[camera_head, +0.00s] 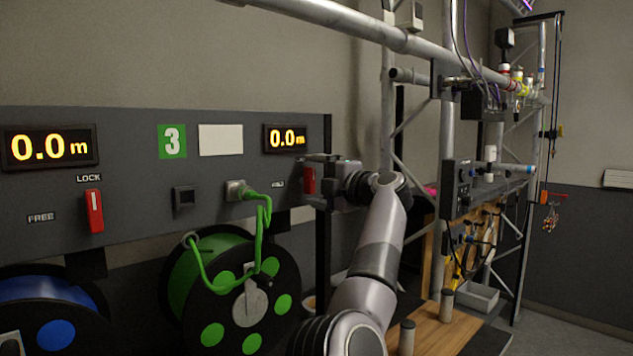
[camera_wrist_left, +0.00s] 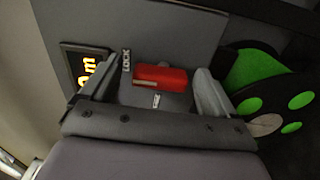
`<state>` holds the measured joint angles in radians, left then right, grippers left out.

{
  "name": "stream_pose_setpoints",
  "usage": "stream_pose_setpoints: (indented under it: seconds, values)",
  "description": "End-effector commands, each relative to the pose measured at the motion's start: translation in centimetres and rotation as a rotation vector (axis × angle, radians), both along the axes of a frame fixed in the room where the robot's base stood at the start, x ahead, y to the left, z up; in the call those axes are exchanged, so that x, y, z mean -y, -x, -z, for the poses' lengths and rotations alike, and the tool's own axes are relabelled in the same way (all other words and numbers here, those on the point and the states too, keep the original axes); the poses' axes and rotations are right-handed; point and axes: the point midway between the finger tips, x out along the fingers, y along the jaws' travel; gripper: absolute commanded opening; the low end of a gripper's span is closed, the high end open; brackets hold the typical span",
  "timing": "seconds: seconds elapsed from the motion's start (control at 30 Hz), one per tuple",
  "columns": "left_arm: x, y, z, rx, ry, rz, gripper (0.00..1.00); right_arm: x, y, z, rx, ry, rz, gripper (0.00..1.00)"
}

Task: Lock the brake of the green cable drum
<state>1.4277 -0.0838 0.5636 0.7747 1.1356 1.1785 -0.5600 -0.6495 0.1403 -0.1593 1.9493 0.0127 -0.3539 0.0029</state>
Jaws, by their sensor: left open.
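The green cable drum (camera_head: 205,262) hangs below the grey panel in the head view. It also shows at the right of the left wrist view (camera_wrist_left: 262,70). Its red brake lever (camera_head: 309,180) is at the panel's right end, under the right display. The red lever (camera_wrist_left: 160,77) stands upright on the panel, with its upper end by the LOCK label (camera_wrist_left: 126,60). My left gripper (camera_head: 322,178) is at the lever, open. In the wrist view its fingers (camera_wrist_left: 155,88) are apart, one beyond each end of the lever. I cannot tell whether they touch it. My right gripper is not in view.
A green cable (camera_head: 262,235) runs from a socket to the green drum. A metal truss (camera_head: 447,150) stands to the right.

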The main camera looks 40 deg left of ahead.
Motion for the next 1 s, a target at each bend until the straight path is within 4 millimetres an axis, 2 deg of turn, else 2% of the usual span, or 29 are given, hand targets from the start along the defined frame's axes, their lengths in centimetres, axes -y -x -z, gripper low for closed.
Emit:
stream_pose_setpoints:
  seconds: [0.17, 0.4, 0.5, 1.0]
  values:
    - [1.9, 0.0, 0.3, 0.000, 0.000, 0.005, 0.89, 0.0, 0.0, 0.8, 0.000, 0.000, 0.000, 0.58]
    - [5.7, 0.4, 0.2, 0.000, 0.000, 0.003, 0.89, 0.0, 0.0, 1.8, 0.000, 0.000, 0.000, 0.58]
    - [6.6, 0.5, 0.1, 0.000, -0.002, 0.001, 0.89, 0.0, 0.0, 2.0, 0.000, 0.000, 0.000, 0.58]
    - [7.0, 0.6, 0.0, 0.000, -0.001, 0.000, 0.89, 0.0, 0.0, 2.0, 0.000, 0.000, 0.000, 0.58]
